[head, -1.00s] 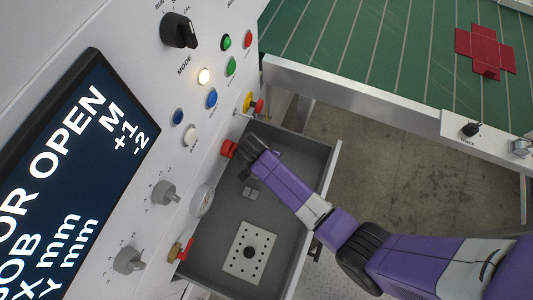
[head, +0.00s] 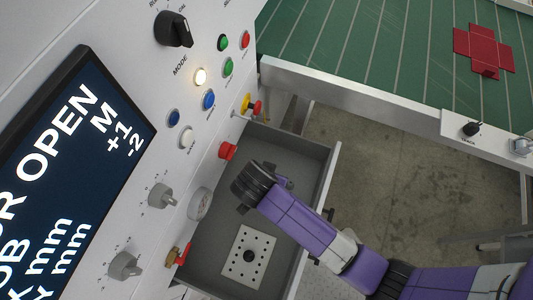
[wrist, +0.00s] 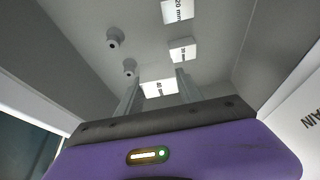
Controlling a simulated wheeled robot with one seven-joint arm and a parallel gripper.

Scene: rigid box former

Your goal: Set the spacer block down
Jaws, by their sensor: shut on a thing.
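My gripper (wrist: 158,86) is inside the open grey drawer, with its fingers pointing down at the drawer floor. It is shut on a white spacer block (wrist: 160,90) marked 40 mm, which shows between the two fingers in the wrist view. Whether the block touches the floor I cannot tell. Two other white blocks lie beyond it in the wrist view, a middle one (wrist: 182,49) and one marked 20 mm (wrist: 178,11). In the head view my dark gripper (head: 254,186) hides the held block.
The drawer (head: 210,262) also holds a perforated plate (head: 235,268) with a black knob. Two round pegs (wrist: 113,40) stand left of the blocks in the wrist view. The control panel (head: 215,110), with a red button (head: 227,151), rises beside the drawer.

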